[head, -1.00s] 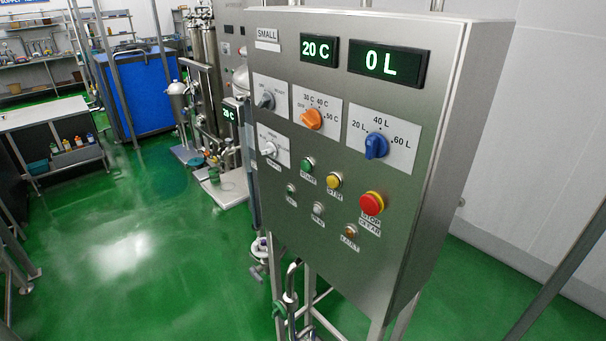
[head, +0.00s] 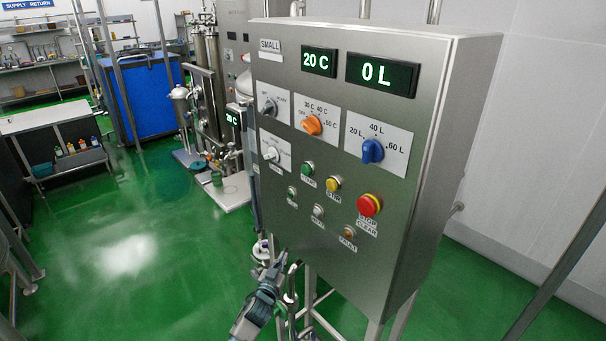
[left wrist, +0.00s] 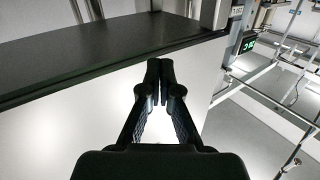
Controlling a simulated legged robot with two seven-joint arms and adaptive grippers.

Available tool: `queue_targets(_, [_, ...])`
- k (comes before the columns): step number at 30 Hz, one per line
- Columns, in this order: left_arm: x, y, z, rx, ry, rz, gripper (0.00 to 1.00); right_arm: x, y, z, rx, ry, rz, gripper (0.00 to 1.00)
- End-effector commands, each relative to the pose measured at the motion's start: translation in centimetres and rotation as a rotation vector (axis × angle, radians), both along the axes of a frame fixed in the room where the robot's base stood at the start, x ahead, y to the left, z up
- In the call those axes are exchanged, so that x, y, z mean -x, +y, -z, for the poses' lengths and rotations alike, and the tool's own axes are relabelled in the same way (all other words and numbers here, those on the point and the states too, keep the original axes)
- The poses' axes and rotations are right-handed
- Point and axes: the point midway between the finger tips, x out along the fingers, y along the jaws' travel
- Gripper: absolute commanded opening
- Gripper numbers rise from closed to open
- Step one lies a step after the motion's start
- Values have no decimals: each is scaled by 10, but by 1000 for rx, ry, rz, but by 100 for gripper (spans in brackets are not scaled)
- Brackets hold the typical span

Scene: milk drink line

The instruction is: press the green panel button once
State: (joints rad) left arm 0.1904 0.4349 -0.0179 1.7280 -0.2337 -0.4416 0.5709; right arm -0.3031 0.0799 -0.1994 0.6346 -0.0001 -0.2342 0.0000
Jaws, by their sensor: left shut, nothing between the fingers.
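The steel control panel (head: 330,215) stands at centre right in the head view. Its green button (head: 307,169) sits left of a yellow button (head: 333,185), above its label. My left gripper (head: 281,256) is low, at the panel's lower left edge, below the buttons and apart from the green button. In the left wrist view its black fingers (left wrist: 160,66) are together with nothing between them. My right gripper is not in view.
A red stop button (head: 369,205), an orange knob (head: 312,125) and a blue knob (head: 372,151) are on the same panel face. Pipes and a valve stand below the panel's left edge, close to my left gripper. Green floor is open to the left.

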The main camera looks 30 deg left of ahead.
Motion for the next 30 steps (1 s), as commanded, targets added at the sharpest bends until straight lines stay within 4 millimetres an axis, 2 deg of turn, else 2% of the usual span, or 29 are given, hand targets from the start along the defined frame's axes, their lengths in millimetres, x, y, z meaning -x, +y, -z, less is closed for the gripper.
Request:
queue_targets(1, [0,1,-27,-3,-44,0,0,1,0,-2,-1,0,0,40])
queue_targets(8, [17,-5,-141,-9,-239,6,0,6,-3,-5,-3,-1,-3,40])
queue_targets(12, [37,-11,-208,-13,-359,14,0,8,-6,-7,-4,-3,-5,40])
queue_targets(18, [75,-23,-292,-20,-519,32,0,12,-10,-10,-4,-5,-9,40])
queue_targets(21, [93,-28,-322,-23,-581,41,0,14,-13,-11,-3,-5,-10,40])
queue_targets(24, [107,-32,-342,-24,-625,48,0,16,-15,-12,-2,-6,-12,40])
queue_targets(30, [118,-35,-358,-26,-662,53,0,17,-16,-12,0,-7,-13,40])
